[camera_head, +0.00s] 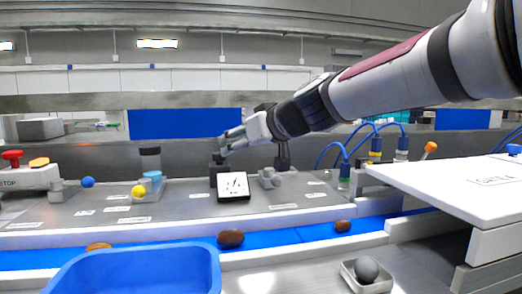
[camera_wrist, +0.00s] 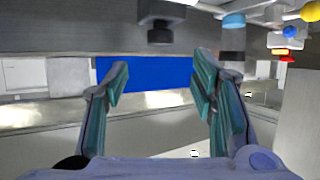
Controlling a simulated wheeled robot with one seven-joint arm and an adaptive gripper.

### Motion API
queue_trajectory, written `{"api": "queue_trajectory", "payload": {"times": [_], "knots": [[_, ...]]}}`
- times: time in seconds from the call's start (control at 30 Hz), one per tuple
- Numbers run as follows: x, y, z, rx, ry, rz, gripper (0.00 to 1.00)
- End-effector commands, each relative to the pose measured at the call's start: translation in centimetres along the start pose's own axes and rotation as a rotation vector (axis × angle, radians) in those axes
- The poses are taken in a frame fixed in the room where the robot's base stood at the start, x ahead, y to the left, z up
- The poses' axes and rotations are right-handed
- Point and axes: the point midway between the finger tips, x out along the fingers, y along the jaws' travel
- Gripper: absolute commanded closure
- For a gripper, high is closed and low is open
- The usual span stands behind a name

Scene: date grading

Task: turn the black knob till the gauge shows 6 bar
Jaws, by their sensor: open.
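The black knob (camera_head: 218,158) stands on a dark block at the back of the bench. In the wrist view, which looks upside down, a dark round knob (camera_wrist: 160,34) shows near the top edge, beyond the fingertips and sideways between them. The gauge (camera_head: 234,185) is a white tilted panel with dark marks just in front of the knob; its reading is too small to tell. My gripper (camera_head: 226,143) is open and empty, close above the knob in the head view. Its two fingers (camera_wrist: 158,80) stand wide apart in the wrist view and do not appear to touch the knob.
A small grey fitting (camera_head: 269,179) stands right of the gauge. A dark-topped cylinder (camera_head: 150,160) and a yellow ball (camera_head: 138,191) are to the left. Blue hoses (camera_head: 345,150) rise at right. A blue conveyor (camera_head: 270,237) carries brown dates in front, before a blue bin (camera_head: 140,262).

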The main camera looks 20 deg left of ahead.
Motion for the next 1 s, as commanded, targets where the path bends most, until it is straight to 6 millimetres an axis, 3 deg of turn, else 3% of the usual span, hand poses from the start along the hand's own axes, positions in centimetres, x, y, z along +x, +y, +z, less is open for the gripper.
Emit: {"api": "queue_trajectory", "payload": {"times": [0.5,0.7,1.0], "knots": [[8.3,-0.2,0.0,0.001,-0.001,-0.002,0.48],[9.7,-0.1,0.0,0.0,-0.001,0.0,0.48],[10.0,0.0,0.1,-0.001,-0.001,0.001,0.48]]}}
